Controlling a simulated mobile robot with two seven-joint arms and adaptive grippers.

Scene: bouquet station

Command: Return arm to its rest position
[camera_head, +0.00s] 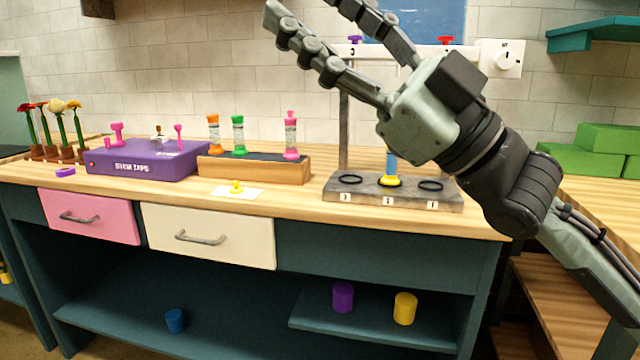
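One arm of mine comes in from the right edge, so it is my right arm. Its gripper (325,22) is raised in front of the wall and the back right of the workbench, pointing up and left. The two fingers are spread apart with nothing between them. It is clear of the bench top and hides part of the white rail and the stand behind it. My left gripper is not in view.
A numbered stand (392,199) holds a blue and yellow piece. Left of it are a wooden rack (254,172) with several capped tubes, a purple box (140,160) and potted flowers (54,128). Green blocks (590,155) lie right. Below are pink (112,211) and cream (240,225) drawers.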

